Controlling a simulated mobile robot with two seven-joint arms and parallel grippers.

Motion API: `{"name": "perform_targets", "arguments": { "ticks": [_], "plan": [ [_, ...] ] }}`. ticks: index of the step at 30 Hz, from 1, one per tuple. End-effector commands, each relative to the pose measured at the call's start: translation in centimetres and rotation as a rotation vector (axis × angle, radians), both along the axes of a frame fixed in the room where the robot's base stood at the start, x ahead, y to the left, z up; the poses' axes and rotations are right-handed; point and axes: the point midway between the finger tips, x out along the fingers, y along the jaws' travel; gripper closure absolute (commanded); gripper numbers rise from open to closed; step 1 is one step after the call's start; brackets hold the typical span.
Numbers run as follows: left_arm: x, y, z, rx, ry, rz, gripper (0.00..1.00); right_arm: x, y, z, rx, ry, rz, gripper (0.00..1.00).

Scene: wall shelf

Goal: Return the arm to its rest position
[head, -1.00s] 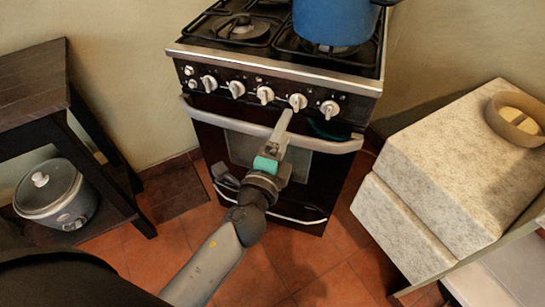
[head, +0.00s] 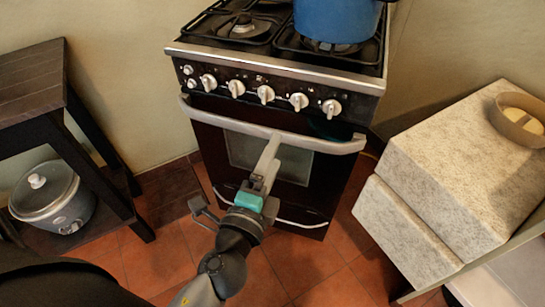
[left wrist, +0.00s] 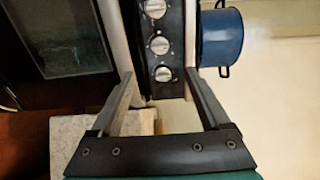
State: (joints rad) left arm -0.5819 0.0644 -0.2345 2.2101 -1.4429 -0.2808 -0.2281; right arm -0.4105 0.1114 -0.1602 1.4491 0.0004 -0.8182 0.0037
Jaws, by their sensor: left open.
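My left gripper (head: 271,150) shows in the head view in front of the stove (head: 270,90), its fingers pointing at the oven door handle (head: 245,127). It overlaps the handle and oven door in the picture; I cannot tell the exact gap. In the left wrist view the two fingers of the left gripper (left wrist: 160,80) stand apart with nothing held between them. Stove knobs (left wrist: 160,45) show beyond the fingertips. My left arm reaches in from the bottom of the head view. My right gripper is not in view.
A blue pot (head: 335,20) stands on the right side of the stove top and steams in the wrist view. A speckled stone-like block (head: 465,165) with a round tan bowl (head: 520,120) is at right. A dark side table (head: 35,95) holds a lidded cooker (head: 50,197) at left.

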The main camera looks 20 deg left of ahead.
Motion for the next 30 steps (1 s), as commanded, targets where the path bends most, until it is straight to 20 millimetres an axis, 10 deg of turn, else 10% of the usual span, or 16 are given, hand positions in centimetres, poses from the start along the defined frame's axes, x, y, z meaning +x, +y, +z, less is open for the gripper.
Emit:
{"name": "perform_targets", "arguments": {
  "ticks": [11, 20, 30],
  "plan": [
    [0.2, -0.1, -1.5, -0.027, 0.036, -0.005, 0.20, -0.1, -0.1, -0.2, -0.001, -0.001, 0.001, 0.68],
    [-0.8, -0.3, -15.4, -0.296, 0.368, 0.008, 0.20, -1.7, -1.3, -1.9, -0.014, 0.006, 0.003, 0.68],
    [-8.0, 2.3, -30.7, -0.659, 0.764, 0.226, 0.20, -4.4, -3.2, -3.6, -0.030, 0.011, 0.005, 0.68]
  ]
}}
